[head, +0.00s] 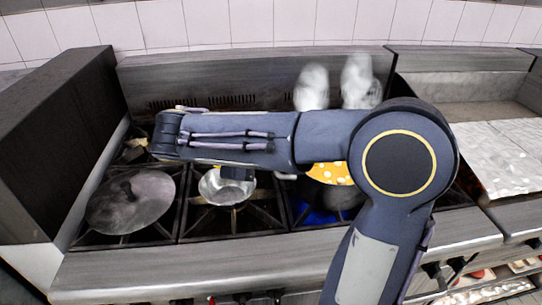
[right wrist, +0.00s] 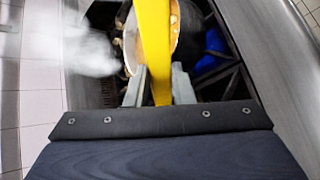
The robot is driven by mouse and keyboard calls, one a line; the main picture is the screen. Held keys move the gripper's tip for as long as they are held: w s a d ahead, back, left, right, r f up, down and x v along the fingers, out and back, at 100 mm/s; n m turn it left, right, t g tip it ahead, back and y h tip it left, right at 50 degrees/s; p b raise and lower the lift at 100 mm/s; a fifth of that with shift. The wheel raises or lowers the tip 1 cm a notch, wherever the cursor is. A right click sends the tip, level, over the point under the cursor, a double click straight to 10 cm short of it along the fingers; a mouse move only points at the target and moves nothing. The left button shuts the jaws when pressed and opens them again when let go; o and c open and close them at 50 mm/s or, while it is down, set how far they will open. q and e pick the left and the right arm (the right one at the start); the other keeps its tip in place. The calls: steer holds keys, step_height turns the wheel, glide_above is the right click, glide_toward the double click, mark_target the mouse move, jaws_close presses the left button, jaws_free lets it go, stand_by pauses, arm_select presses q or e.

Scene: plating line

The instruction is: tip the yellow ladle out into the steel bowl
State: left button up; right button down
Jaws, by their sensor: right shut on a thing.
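My right gripper (right wrist: 158,88) is shut on the yellow ladle's handle (right wrist: 155,45), which runs up between the fingers in the right wrist view. The ladle's bowl and what it holds are not clearly visible. The steel bowl (head: 226,188) sits on a burner grate in the head view, below my right forearm and wrist, which hide part of it. My right fingertips are hidden in the head view. My left gripper is in neither view.
A dark pot (head: 345,195) with yellow, white-spotted contents stands right of the steel bowl, partly behind my arm, with blue below it. A round dark lid or pan (head: 130,203) lies at left. Pale blurred plumes rise behind.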

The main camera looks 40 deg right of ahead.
step_height(320, 180, down, 6)
steer(key=s+a+m+t+h+b, duration=0.2)
steer(key=h+b, duration=0.2)
steer(key=b, duration=0.2)
steer(key=shift+a+r+m+h, duration=0.15)
steer(key=shift+a+m+h, duration=0.1)
steer(key=shift+m+h, duration=0.15)
stand_by(0.7)
steer(key=shift+d+r, duration=0.1)
steer(key=shift+r, duration=0.05)
